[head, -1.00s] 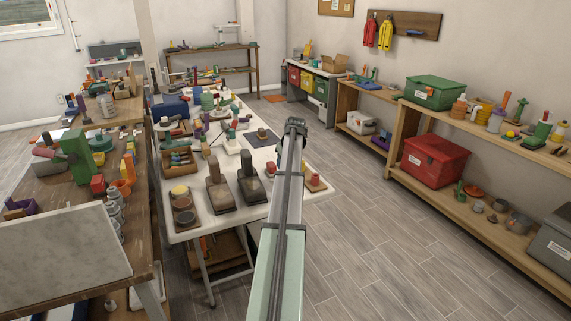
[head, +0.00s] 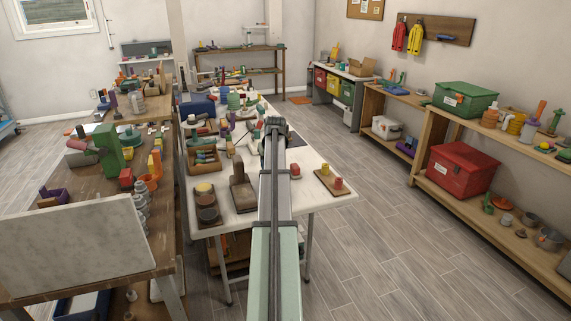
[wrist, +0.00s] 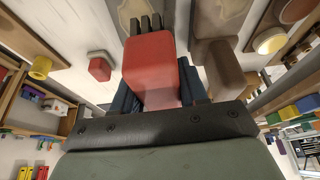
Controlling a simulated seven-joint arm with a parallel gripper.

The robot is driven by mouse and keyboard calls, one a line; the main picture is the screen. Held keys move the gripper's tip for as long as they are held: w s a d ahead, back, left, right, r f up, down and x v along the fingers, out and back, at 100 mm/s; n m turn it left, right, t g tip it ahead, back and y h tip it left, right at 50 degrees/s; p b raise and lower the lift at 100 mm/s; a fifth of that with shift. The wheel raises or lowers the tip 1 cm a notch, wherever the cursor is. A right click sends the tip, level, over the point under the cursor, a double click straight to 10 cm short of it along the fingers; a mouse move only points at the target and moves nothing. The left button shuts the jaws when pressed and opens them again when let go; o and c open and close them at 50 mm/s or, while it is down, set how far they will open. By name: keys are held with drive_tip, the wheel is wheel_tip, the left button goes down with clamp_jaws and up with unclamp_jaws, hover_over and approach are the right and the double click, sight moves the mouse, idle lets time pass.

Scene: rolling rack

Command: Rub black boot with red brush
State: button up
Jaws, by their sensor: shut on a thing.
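My gripper (wrist: 160,88) is shut on the red brush (wrist: 150,62), a red block with dark bristles at its far end in the wrist view. In the head view my arm hides the gripper and brush. The black boot does not show clearly now; my arm covers its place in the head view. In the wrist view a grey board (wrist: 130,8) shows behind the bristles. The brown boot (head: 240,188) stands on its board left of my arm, and it shows right of the brush in the wrist view (wrist: 218,68). I cannot tell whether the brush touches anything.
Polish tins (head: 206,200) sit on a tray at the white table's (head: 312,158) front left. A red block (head: 295,170) and a wooden board with pegs (head: 328,187) are to the right. A cluttered workbench (head: 85,208) stands left. The floor on the right is clear.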

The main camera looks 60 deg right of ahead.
drive_tip(key=shift+w+a, duration=0.4)
drive_tip(key=shift+f, duration=3.1)
drive_tip(key=shift+s+d+f, duration=0.3)
drive_tip(key=shift+f, duration=0.15)
drive_tip(key=shift+s+d+f, duration=0.25)
drive_tip(key=shift+f, duration=0.15)
drive_tip(key=shift+c, duration=0.4)
drive_tip(key=shift+s+d, duration=0.9)
drive_tip(key=shift+s, duration=0.15)
drive_tip(key=shift+s+d, duration=0.85)
drive_tip(key=shift+s, duration=0.2)
drive_tip(key=shift+w+a, duration=1.2)
drive_tip(key=shift+w, duration=0.15)
drive_tip(key=shift+w+a, duration=1.15)
drive_tip(key=shift+w, duration=0.2)
drive_tip(key=shift+w+d, duration=0.55)
drive_tip(key=shift+d, duration=0.25)
drive_tip(key=shift+s+d, duration=1.1)
drive_tip(key=shift+s, duration=0.3)
drive_tip(key=shift+s+d, duration=1.05)
drive_tip(key=shift+s, duration=0.3)
drive_tip(key=shift+w+a, duration=1.2)
drive_tip(key=shift+w, duration=0.2)
drive_tip(key=shift+w+a, duration=1.15)
drive_tip(key=shift+w, duration=0.2)
drive_tip(key=shift+s+d+r, duration=0.1)
drive_tip(key=shift+r, duration=4)
